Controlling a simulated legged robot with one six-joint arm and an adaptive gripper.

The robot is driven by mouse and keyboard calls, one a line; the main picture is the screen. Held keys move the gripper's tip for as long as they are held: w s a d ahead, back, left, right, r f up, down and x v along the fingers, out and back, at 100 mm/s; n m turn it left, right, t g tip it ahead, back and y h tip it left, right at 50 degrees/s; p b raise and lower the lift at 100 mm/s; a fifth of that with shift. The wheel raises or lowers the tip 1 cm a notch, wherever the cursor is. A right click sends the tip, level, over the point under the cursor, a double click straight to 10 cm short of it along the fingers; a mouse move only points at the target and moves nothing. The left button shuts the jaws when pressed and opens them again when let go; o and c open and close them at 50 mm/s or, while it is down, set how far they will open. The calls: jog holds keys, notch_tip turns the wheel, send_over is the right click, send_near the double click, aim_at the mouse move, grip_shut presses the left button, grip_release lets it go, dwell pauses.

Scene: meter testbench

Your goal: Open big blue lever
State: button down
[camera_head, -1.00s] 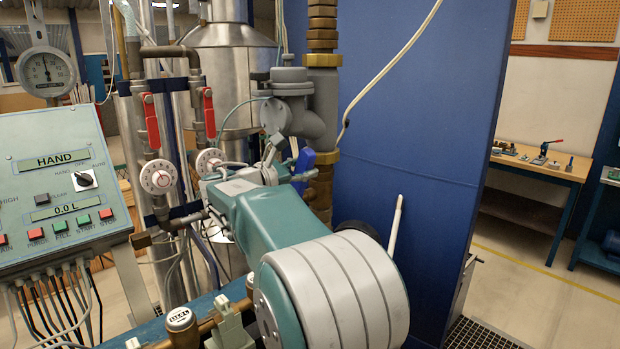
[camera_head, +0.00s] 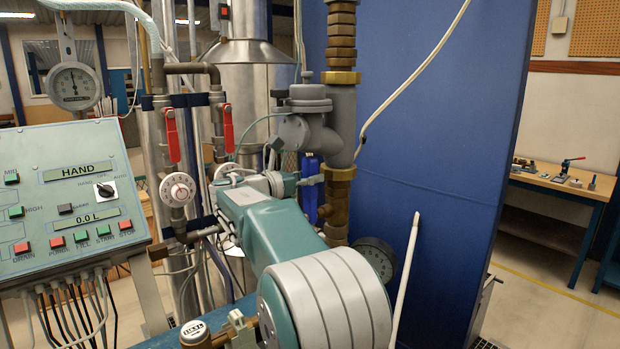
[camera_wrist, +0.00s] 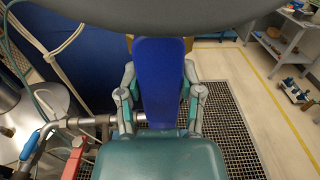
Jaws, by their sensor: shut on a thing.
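The big blue lever (camera_head: 310,190) hangs down roughly vertically beside the brass fittings of the grey pipe in the head view. In the wrist view the blue lever (camera_wrist: 160,75) stands broad between my two fingers, its upper end under the dark rounded shape at the top. My gripper (camera_head: 298,181) is shut on the lever; one finger crosses its face in the head view. The gripper also shows in the wrist view (camera_wrist: 160,105), one finger on each side of the lever. My arm hides part of the pipework below.
Two red-handled valves (camera_head: 228,128) are on pipes left of my gripper. The control panel (camera_head: 70,200) stands at the left. A blue wall panel (camera_head: 440,130) is close behind the pipe, with a white rod (camera_head: 405,275) in front. A workbench (camera_head: 560,185) stands far right.

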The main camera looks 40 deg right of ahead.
jog(key=shift+w+a, duration=0.1)
jog(key=shift+w, duration=0.05)
jog(key=shift+c, duration=1.2)
grip_release()
jog(key=shift+w, duration=0.1)
jog(key=a, duration=1.2)
jog(key=shift+s, duration=0.45)
jog(key=shift+s+d+f, duration=0.1)
jog(key=shift+f, duration=0.05)
